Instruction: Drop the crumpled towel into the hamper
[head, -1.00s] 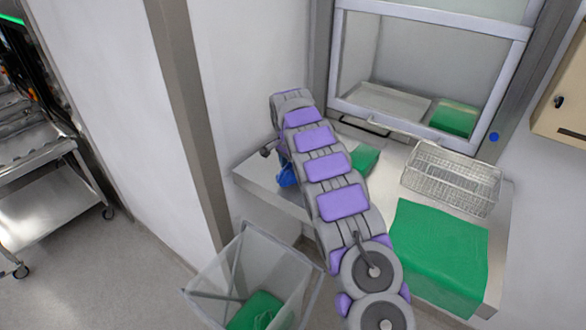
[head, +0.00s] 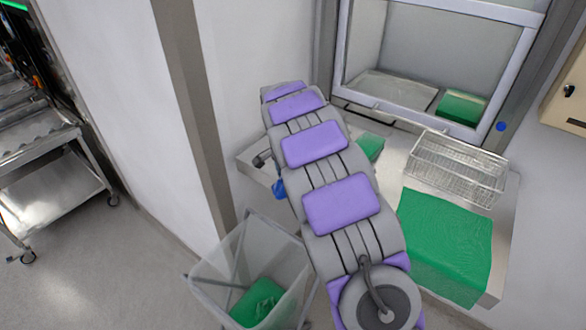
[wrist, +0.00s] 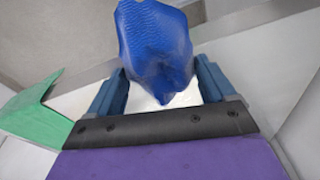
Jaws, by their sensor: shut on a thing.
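The crumpled towel (wrist: 157,45) is blue and textured. In the wrist view it is between the two blue fingers of my gripper (wrist: 158,82), which is shut on it. In the head view my arm hides most of the gripper; a small blue patch (head: 279,188) shows at the arm's left edge, and I cannot tell whether it is towel or finger. The hamper (head: 218,270) is a see-through bin with a grey frame on the floor, below and left of the blue patch. A green cloth (head: 258,302) lies inside it.
A steel counter (head: 250,165) runs under a pass-through window (head: 430,60). On it are a wire basket (head: 458,165), a large draped green cloth (head: 445,240) and a smaller green cloth (head: 370,147). A wall corner stands left of the hamper. A steel cart (head: 55,185) is far left.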

